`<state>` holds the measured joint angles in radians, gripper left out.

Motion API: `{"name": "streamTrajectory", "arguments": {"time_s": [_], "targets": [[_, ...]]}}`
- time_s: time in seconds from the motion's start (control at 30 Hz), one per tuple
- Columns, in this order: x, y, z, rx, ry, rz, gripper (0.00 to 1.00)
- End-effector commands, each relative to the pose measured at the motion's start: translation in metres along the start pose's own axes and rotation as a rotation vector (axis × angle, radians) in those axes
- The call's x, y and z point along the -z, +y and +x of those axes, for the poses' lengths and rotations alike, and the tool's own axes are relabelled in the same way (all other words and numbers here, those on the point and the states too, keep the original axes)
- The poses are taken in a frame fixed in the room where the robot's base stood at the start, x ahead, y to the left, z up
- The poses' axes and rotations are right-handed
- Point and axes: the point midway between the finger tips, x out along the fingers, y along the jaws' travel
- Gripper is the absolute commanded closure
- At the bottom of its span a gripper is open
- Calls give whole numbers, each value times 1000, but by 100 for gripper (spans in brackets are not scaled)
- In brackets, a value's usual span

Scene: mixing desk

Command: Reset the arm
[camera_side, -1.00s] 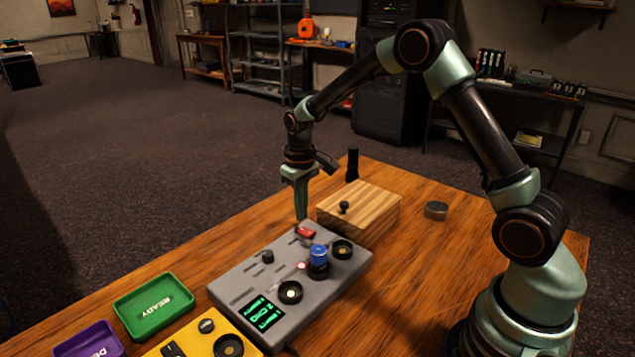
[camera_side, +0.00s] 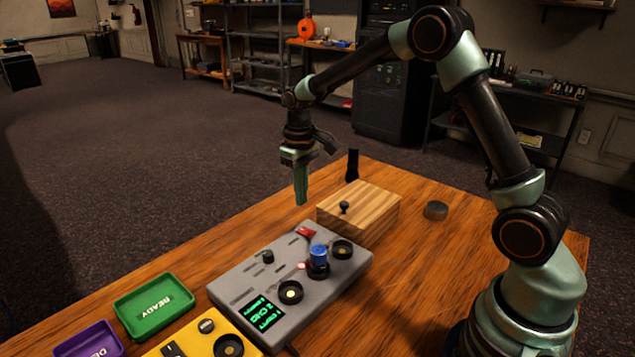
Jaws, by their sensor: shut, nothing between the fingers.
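My gripper (camera_side: 301,200) points down above the far edge of the desk, its fingers together and empty. It is apart from everything, behind the grey mixing console and left of the wooden box. The grey console (camera_side: 235,277) lies on the desk with a green lit display (camera_side: 264,311), a red switch (camera_side: 306,232), a black knob (camera_side: 267,257) and several round sockets. A blue-topped cylinder (camera_side: 318,252) stands upright in one of the sockets.
A wooden box (camera_side: 365,212) with a black knob stands right of my gripper. A green READY tray (camera_side: 153,307), a purple tray (camera_side: 88,343) and a yellow panel (camera_side: 203,340) lie at front left.

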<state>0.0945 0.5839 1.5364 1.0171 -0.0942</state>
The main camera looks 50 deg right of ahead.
Motion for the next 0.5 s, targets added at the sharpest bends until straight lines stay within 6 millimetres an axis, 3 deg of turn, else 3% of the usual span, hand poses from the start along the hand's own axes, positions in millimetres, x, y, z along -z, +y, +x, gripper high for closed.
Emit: {"name": "streamTrajectory", "arguments": {"time_s": [0.17, 0.3, 0.5], "targets": [[-12, -6, -33, -5, 55, -2, 100], [-34, -14, -70, -9, 123, -2, 100], [-72, -24, -108, -11, 218, -1, 100]]}}
